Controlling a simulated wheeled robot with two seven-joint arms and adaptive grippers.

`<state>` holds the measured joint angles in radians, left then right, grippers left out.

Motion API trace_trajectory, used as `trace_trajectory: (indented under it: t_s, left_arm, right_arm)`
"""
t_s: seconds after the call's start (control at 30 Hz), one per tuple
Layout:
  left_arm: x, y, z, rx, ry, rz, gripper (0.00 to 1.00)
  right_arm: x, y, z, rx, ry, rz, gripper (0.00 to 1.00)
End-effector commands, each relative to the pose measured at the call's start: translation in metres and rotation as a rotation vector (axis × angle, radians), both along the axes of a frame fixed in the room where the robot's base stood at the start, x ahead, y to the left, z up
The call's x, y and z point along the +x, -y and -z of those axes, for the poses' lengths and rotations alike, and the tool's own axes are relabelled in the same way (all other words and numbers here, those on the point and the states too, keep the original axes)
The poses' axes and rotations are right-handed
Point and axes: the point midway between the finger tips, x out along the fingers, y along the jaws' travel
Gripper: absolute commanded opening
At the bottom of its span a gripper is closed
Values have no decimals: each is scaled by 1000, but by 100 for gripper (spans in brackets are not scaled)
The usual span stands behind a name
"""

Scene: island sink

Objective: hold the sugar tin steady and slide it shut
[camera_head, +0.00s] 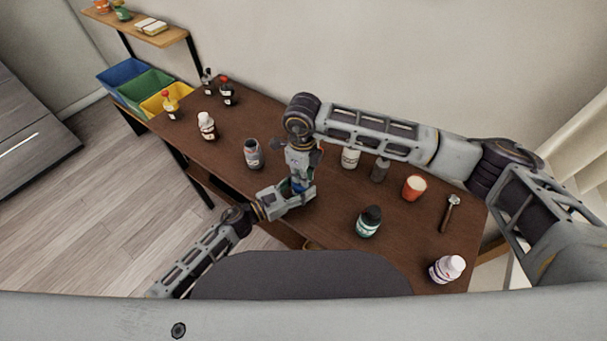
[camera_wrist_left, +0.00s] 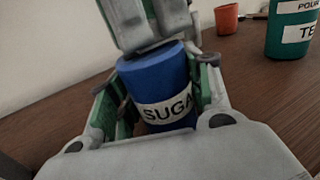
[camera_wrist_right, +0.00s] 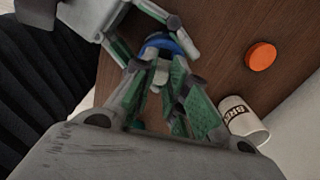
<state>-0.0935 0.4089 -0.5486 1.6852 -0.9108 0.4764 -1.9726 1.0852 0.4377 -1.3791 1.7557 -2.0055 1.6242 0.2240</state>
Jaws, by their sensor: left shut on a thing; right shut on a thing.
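The sugar tin (camera_wrist_left: 158,88) is blue with a white label reading "SUGA" and stands upright in the left wrist view. My left gripper (camera_wrist_left: 155,100) is shut around its sides. In the head view a little blue of the tin (camera_head: 298,187) shows between both grippers. My right gripper (camera_head: 300,172) comes down from above and is shut at the tin's top. In the right wrist view its fingers (camera_wrist_right: 158,88) close over the blue top (camera_wrist_right: 160,45). They hide the top, so I cannot tell how the lid sits.
A dark-topped green jar (camera_head: 368,222), an orange cup (camera_head: 414,187), a hammer-like tool (camera_head: 447,213) and a white bottle (camera_head: 447,268) stand or lie to the right. A grey jar (camera_head: 254,153) is to the left. Coloured bins (camera_head: 148,88) are beyond the table's far left end.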

Motion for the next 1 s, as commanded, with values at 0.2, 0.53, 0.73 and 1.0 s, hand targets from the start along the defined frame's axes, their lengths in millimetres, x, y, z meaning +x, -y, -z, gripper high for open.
trace_trajectory:
  t_s: [0.2, 0.53, 0.73, 1.0]
  left_arm:
    - [0, 0, 0, 1, 1, 1, 23]
    - [-1, 0, 0, 0, 0, 1, 23]
    - [-1, 0, 0, 0, 0, 1, 23]
    - [0, 0, 0, 0, 0, 0, 23]
  right_arm:
    - [7, -11, -1, 2, 1, 0, 0]
    - [8, -13, -1, 2, 1, 0, 0]
    - [8, -13, 0, 1, 1, 0, 38]
    - [8, -13, 0, 1, 1, 0, 38]
